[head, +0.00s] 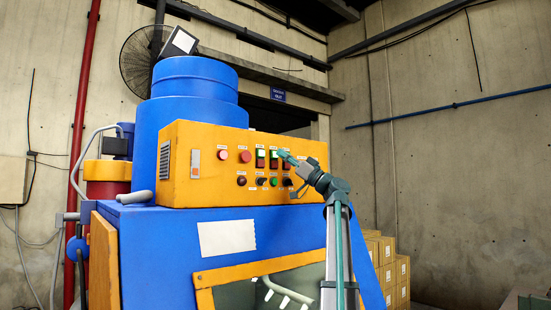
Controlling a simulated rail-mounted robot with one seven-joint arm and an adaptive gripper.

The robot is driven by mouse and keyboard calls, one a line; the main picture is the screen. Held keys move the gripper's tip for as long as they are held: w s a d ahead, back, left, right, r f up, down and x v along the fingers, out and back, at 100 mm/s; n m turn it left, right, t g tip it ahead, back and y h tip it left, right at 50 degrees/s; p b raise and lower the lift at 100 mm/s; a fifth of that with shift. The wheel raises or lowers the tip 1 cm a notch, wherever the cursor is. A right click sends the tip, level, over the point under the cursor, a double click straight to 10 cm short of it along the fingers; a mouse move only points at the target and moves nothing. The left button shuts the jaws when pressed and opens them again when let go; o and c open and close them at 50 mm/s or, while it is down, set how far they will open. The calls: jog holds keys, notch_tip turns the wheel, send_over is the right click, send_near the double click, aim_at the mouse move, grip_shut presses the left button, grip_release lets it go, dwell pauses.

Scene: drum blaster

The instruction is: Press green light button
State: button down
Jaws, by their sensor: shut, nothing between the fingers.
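The orange control panel (210,180) on the blue machine carries two rows of controls. In the upper row are rectangular switches with a green upper half and a red lower half, the left one (261,157) and the middle one (274,158). A third switch (287,165) is partly hidden by my gripper. A round green button (262,181) sits in the lower row. My gripper (284,154) is shut and empty, its teal tips pointing up-left at the upper row, just right of the middle switch's green half. I cannot tell whether it touches the panel.
A red round button (245,156) and a dark red one (241,180) sit left of the switches. A black knob (288,182) is below my gripper. Stacked boxes (388,262) stand at the right behind my arm. The space right of the panel is open.

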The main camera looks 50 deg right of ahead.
dwell(0.3)
jog(key=s+b, duration=0.1)
jog(key=s, duration=0.1)
jog(key=s+a+b, duration=0.1)
jog(key=s, duration=0.2)
dwell(0.4)
dwell(0.5)
